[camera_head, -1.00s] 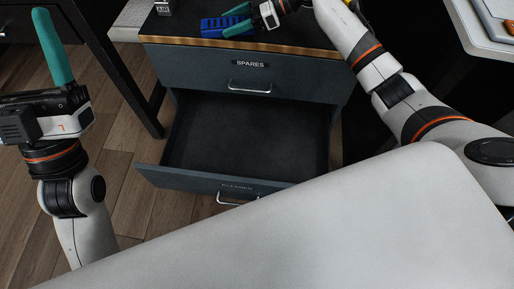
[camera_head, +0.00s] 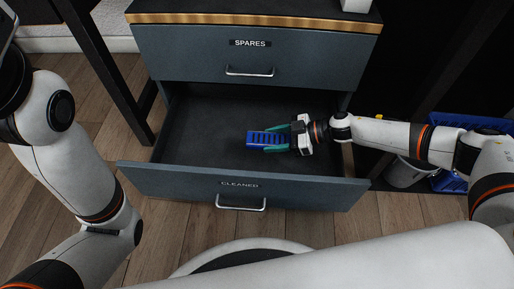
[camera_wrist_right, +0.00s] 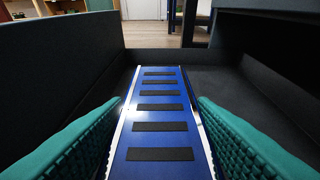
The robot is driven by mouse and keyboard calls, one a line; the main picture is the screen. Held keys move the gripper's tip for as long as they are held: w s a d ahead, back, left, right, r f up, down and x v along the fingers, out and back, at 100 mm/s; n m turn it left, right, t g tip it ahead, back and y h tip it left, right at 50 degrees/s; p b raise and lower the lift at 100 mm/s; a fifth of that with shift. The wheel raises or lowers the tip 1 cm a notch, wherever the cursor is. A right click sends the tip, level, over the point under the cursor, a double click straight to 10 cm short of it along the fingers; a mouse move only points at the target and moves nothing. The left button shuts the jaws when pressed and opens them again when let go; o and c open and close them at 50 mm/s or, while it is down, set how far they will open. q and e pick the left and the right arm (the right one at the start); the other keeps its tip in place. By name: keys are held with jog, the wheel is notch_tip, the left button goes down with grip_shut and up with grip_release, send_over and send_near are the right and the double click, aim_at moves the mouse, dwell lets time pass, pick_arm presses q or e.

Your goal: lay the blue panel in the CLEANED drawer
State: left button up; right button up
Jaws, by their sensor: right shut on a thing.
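The blue panel (camera_head: 262,139) has a row of dark slots and is over the floor of the open CLEANED drawer (camera_head: 310,192), near its middle. My right gripper (camera_head: 277,138) reaches in from the right, its teal fingers shut on the panel's sides. In the right wrist view the panel (camera_wrist_right: 160,115) extends forward between the two fingers, looking roughly level; I cannot tell whether it touches the drawer floor. The panel's near end is hidden by the gripper. My left arm is at the left edge, its gripper outside the picture.
The SPARES drawer (camera_head: 290,57) above is shut. The drawer floor (camera_head: 205,135) left of the panel is bare. A blue crate (camera_head: 450,180) and a pale bin (camera_head: 405,174) stand right of the cabinet. A dark table leg (camera_head: 105,75) stands at the left.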

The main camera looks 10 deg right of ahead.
jog(key=b, duration=0.5)
send_over(273, 163)
notch_tip(273, 163, down, 7)
jog(key=shift+r, duration=0.1)
notch_tip(273, 163, down, 4)
jog(key=b, duration=0.3)
jog(key=shift+b, duration=0.4)
jog(key=shift+r, duration=0.2)
jog(key=shift+f, duration=0.2)
jog(key=o, duration=1.1)
